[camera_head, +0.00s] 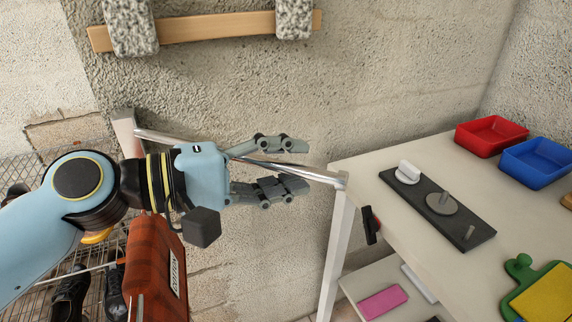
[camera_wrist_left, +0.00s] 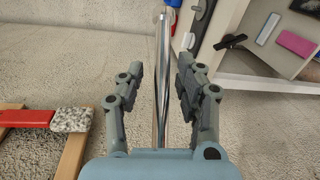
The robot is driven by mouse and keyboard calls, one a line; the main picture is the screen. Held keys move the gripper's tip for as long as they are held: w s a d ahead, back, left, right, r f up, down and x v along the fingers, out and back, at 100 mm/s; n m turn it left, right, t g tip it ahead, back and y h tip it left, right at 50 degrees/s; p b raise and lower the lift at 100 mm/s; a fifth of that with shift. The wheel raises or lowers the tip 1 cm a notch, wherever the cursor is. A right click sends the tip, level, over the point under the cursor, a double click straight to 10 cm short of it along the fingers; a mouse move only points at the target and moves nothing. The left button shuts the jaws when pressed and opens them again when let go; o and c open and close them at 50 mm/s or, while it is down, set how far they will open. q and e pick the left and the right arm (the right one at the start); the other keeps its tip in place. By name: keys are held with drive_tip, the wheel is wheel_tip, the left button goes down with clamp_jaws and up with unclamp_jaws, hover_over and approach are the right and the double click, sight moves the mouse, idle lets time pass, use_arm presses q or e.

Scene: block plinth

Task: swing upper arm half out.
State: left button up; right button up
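A shiny metal swing arm (camera_head: 316,174) runs from a grey wall bracket (camera_head: 124,148) at the left towards the white table's corner. Its middle is partly hidden by my left gripper (camera_head: 294,166). The fingers are spread, one above and one below the bar in the head view. In the left wrist view the bar (camera_wrist_left: 163,80) runs lengthwise between the two open fingers (camera_wrist_left: 157,90), with a gap on each side. I cannot tell whether a second, lower arm lies behind it. My right gripper is not in view.
The white table (camera_head: 400,248) stands at the right, holding a red tray (camera_head: 491,135), a blue tray (camera_head: 536,163) and a dark plate (camera_head: 437,206). Below left are a red-brown case (camera_head: 155,270) and a wire rack with shoes (camera_head: 70,292). A wooden rail (camera_head: 215,27) is above.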

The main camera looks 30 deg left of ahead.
use_arm(q)
drive_tip(key=shift+f, duration=0.1)
drive_tip(key=shift+s+a, duration=0.35)
drive_tip(key=shift+s, duration=0.1)
drive_tip(key=v, duration=0.6)
drive_tip(key=shift+a, duration=0.15)
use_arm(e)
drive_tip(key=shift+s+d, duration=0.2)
use_arm(q)
drive_tip(key=shift+s, duration=0.1)
